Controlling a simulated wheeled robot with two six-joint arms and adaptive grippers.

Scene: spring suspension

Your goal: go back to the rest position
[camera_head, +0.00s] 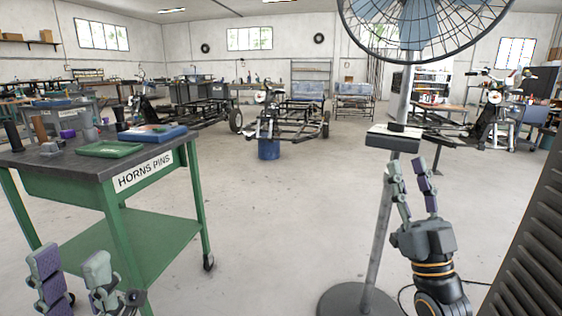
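My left gripper (72,272) is at the bottom left, in front of the green cart. Only its two fingers and part of a knuckle show; they are spread apart with nothing between them. My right gripper (412,178) is right of centre, pointing up, in front of the fan's stand. Its two fingers are apart with a narrow gap and nothing held between them. The rest of the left arm is out of the frame.
A green cart (160,238) labelled "HORNS PINS" stands at left, with a green tray (109,149), a blue tray (152,134) and several small parts on top. A pedestal fan (378,225) stands close behind my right gripper. Dark ribbed panel (535,250) at right. Middle floor is clear.

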